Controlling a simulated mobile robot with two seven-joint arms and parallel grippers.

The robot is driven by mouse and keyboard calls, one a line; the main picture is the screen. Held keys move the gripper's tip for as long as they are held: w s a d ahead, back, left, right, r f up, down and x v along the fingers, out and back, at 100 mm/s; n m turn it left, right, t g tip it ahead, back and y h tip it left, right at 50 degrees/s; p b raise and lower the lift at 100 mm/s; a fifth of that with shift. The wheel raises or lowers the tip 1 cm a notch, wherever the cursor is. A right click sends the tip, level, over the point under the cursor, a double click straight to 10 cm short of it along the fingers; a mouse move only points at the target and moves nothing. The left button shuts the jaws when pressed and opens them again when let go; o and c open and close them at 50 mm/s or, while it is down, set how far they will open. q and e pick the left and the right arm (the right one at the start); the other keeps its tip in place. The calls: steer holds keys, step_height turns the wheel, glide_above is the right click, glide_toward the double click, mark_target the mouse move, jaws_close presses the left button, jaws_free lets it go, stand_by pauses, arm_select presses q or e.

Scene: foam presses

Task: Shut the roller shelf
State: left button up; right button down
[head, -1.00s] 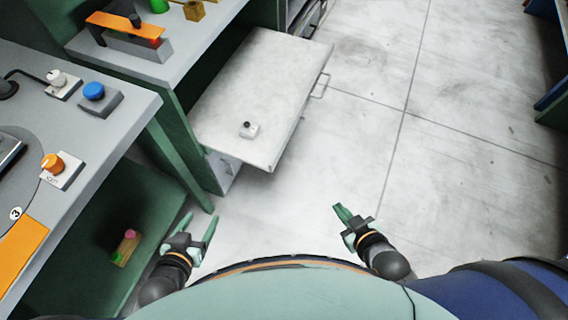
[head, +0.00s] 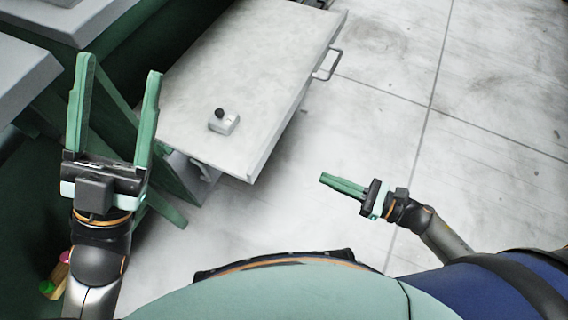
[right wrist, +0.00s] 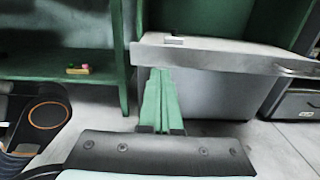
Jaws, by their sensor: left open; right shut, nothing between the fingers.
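The roller shelf (head: 245,75) is a pale grey slab pulled out of the green cabinet, with a metal handle (head: 330,66) on its right-hand front edge. A small white block with a black knob (head: 224,123) stands on it. In the right wrist view the shelf (right wrist: 215,58) shows edge-on. My left gripper (head: 118,85) is open and empty, raised left of the shelf's near corner. My right gripper (head: 324,180) is shut and empty, over the floor to the right of the shelf's near corner, apart from the shelf and below the handle in the picture.
A grey worktop (head: 24,72) on a green frame lies at the left. A small block with pink and green knobs (head: 57,276) sits on a lower green shelf beside my left arm. The floor (head: 420,120) right of the roller shelf is clear.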

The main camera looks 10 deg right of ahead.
mark_target(265, 153)
steer(key=b+x, duration=0.1)
steer(key=x, duration=1.3)
